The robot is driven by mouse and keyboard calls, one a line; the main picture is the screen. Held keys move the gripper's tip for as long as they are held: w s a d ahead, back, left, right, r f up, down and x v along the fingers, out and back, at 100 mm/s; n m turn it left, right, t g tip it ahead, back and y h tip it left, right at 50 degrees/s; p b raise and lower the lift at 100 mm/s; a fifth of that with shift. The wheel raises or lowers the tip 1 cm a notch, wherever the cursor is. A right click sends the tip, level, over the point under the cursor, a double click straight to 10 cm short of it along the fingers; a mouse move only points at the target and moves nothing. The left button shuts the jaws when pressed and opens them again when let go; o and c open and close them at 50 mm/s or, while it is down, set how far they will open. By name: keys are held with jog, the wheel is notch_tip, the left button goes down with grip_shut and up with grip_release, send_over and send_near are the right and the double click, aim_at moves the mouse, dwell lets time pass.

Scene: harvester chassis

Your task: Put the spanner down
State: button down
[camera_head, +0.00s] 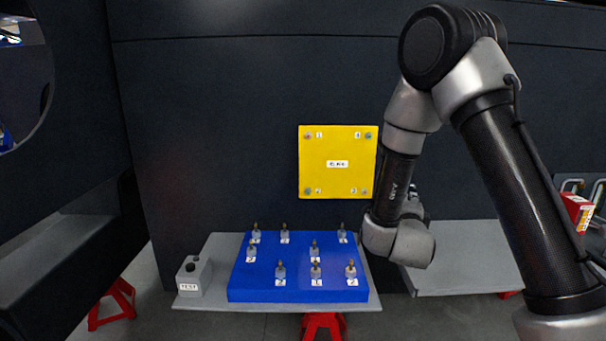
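No spanner can be made out in the head view. My arm comes in from the right and bends down to its wrist beside the right edge of the blue block (300,262). My gripper (414,206) is mostly hidden behind the wrist, with only a small dark part showing. Whether its fingers are open or shut, or hold anything, cannot be seen.
The blue block with several numbered pegs lies on a grey shelf (215,254). A grey TEST box (194,276) stands at its left. A yellow plate (337,162) is on the dark wall. Another grey shelf (462,262) lies right, with a red-and-yellow item (577,208) beyond.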

jog(key=w+a+f+n+y, duration=0.3)
jog(key=w+f+n+y, duration=0.1)
jog(key=f+y, duration=0.25)
notch_tip(320, 180, down, 6)
jog(key=s+d+h, duration=0.2)
jog(key=d, duration=0.1)
jog(key=shift+m+t+y, duration=0.25)
jog(key=shift+m+t, duration=0.05)
jog(key=shift+t, duration=0.1)
jog(key=s, duration=0.1)
jog(key=s+r, duration=0.1)
jog(key=s, duration=0.1)
jog(key=s+r, duration=0.1)
jog(key=shift+s+r, duration=0.25)
